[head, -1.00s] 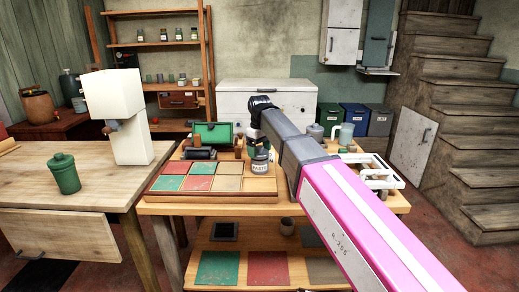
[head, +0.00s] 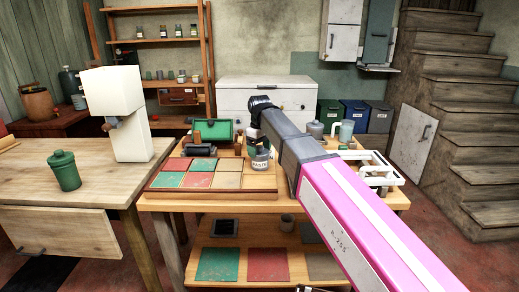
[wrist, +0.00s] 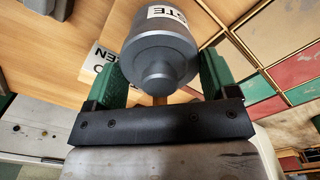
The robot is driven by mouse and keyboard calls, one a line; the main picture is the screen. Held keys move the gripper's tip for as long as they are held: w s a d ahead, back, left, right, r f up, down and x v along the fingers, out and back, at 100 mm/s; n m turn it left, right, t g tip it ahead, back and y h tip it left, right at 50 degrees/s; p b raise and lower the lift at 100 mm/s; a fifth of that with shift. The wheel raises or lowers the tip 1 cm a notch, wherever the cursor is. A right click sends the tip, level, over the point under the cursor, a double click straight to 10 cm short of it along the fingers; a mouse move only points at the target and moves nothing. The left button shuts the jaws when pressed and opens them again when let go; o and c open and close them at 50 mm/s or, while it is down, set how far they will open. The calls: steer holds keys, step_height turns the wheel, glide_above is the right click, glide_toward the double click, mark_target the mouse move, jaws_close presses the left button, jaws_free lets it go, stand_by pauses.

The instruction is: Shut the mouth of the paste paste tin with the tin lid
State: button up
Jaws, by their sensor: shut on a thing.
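The grey paste tin (head: 260,163) is on the work table, beside the end of my arm, its white label facing me and looking slightly tilted. In the wrist view the tin (wrist: 168,16) shows part of its label at the top. A grey round tin lid with a blunt knob (wrist: 160,72) is at the tin's near end. My gripper (wrist: 165,62) has its green-padded fingers on both sides of this grey piece, shut on it. The lid looks in line with the tin; I cannot tell whether it is fully seated. The tin's mouth is hidden.
A tray of coloured tiles (head: 196,176) lies left of the tin. A green box (head: 217,130) and dark items stand behind it. A white-handled frame (head: 375,168) and a pale mug (head: 346,131) are at the right. The side table (head: 100,190) holds a green canister (head: 64,170).

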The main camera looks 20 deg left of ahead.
steer(key=shift+f, duration=0.25)
steer(key=o, duration=0.9)
steer(key=shift+r, duration=0.1)
step_height(320, 180, up, 15)
steer(key=shift+f, duration=0.2)
steer(key=shift+s, duration=0.1)
